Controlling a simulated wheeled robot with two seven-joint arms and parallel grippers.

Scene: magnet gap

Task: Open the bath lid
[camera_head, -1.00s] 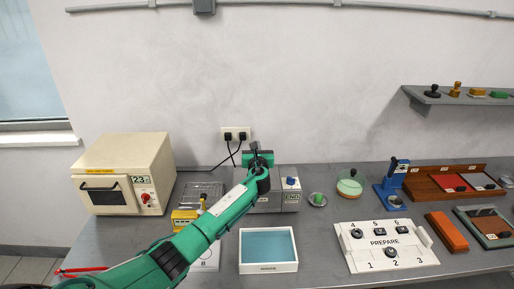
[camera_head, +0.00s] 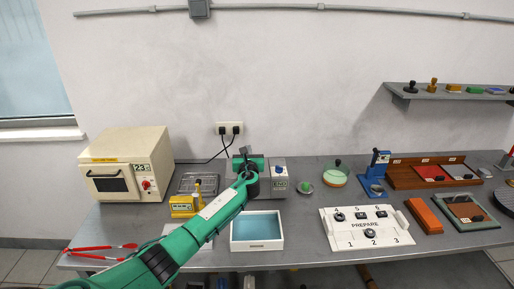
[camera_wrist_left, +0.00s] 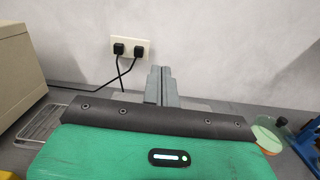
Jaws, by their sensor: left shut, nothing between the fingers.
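A grey box-shaped unit (camera_head: 279,190) with a blue knob and a small label stands at the back of the bench, and I take it to be the bath. My green left arm and gripper cover its left part, so I cannot make out its lid or handle. My left gripper (camera_head: 245,152) is over or just in front of that unit, its fingers pointing up and toward the wall. In the left wrist view the grey fingers (camera_wrist_left: 160,85) are together and empty. Whether they touch the unit cannot be told. My right gripper is not in view.
A cream oven (camera_head: 126,165) and a wire rack (camera_head: 198,183) stand to the left. A white tray with a blue inside (camera_head: 257,246) is in front. A green-rimmed dish (camera_head: 334,178) and a white PREPARE board (camera_head: 366,240) are to the right. Wall plugs (camera_head: 230,129) are behind.

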